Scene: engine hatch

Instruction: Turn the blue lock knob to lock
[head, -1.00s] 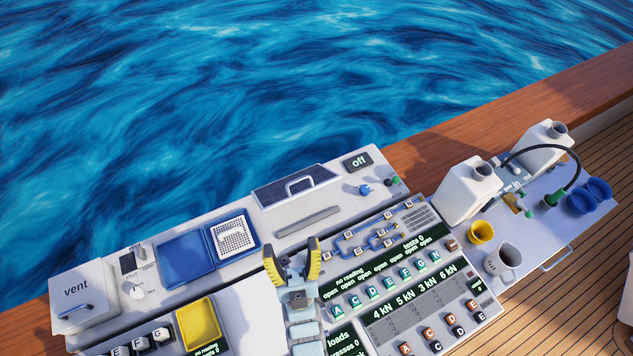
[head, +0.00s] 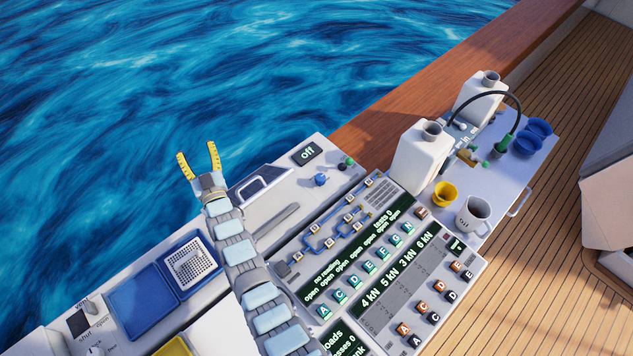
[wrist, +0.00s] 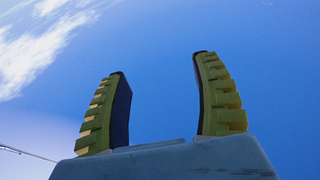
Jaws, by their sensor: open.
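The blue lock knob (head: 320,180) sits on the white panel at the back, below the dark display reading "off" (head: 307,154). My gripper (head: 199,163) is raised to the left of the knob, with its yellow fingers spread apart and nothing between them. In the wrist view my gripper (wrist: 160,105) points at the sky, its two ridged fingers well apart. The knob is not in the wrist view. Its exact turn is too small to tell.
A hatch lid with a handle (head: 262,186) lies beside my arm. A green knob (head: 349,163) stands right of the blue one. A button panel (head: 375,265) lies in front. White canisters (head: 420,158), a yellow cup (head: 445,194) and a jug (head: 472,214) stand on the right.

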